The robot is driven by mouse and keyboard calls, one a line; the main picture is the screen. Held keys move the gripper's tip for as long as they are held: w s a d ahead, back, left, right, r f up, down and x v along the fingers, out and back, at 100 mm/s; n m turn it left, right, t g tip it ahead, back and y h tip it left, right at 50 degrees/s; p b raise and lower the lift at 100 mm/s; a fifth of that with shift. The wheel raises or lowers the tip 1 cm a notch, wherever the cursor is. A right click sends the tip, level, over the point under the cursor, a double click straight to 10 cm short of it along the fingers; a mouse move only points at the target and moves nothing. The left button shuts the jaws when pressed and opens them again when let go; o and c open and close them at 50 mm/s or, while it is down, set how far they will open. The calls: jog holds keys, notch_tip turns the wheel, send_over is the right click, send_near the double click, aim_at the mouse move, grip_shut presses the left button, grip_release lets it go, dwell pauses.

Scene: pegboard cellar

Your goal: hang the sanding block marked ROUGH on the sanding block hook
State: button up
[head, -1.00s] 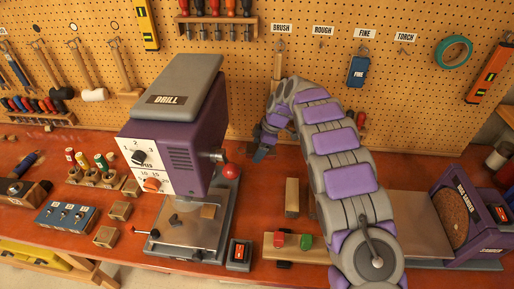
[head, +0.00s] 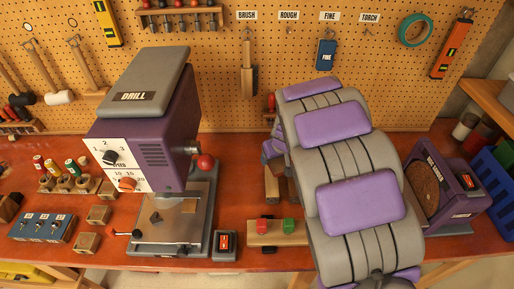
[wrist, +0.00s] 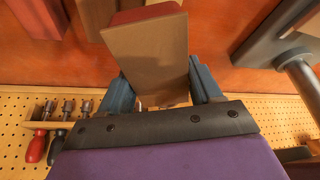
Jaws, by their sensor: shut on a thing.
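My gripper (wrist: 163,92) is shut on a block (wrist: 145,50) with a flat brown face and a dark red part. It matches a sanding block, but no marking on it shows. In the head view my arm hides most of the gripper and the held block. The hook under the ROUGH label (head: 289,16) on the pegboard is empty. A blue block marked FINE (head: 326,55) hangs under the FINE label, to its right. A brush (head: 248,72) hangs under the BRUSH label, to its left.
The drill press (head: 150,120) stands on the bench left of my arm. The disc sander (head: 440,190) is at the right. A rack of screwdrivers (wrist: 55,125) is on the pegboard below the hooks.

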jog(key=s+d+m, duration=0.2)
jog(key=s+d+m+h, duration=0.1)
jog(key=s+d, duration=0.1)
jog(key=d, duration=0.1)
jog(key=shift+s+d+m+h, duration=0.15)
jog(key=shift+s+m+h, duration=0.15)
jog(key=shift+m, duration=0.1)
jog(key=shift+w+d+r+t, duration=0.15)
jog(key=shift+d+t, duration=0.15)
jog(key=shift+d, duration=0.05)
jog(key=w+d+r+m+t+h+b, duration=0.1)
jog(key=w+d+r+t+h, duration=0.1)
jog(key=w+r+t, duration=0.3)
jog(key=w+d+r+m+t+h, duration=0.1)
jog(key=w+d+r+t+h, duration=0.15)
jog(key=w+r, duration=0.35)
jog(key=w+a+r+n+t+b, duration=0.1)
jog(key=w+a+r+t, duration=0.2)
jog(key=r, duration=0.5)
jog(key=w+a+r+n+t+b, duration=0.1)
jog(key=w+a+r+t, duration=0.1)
jog(key=r+t, duration=0.45)
jog(key=shift+g+h, duration=0.25)
jog(key=shift+g, duration=0.45)
jog(key=shift+w+d+p, duration=0.2)
jog(key=shift+w+p, duration=1)
jog(key=shift+w, duration=1.25)
jog(key=shift+w+d+p, duration=0.15)
jog(key=shift+w+p, duration=1)
jog(key=shift+w, duration=1.3)
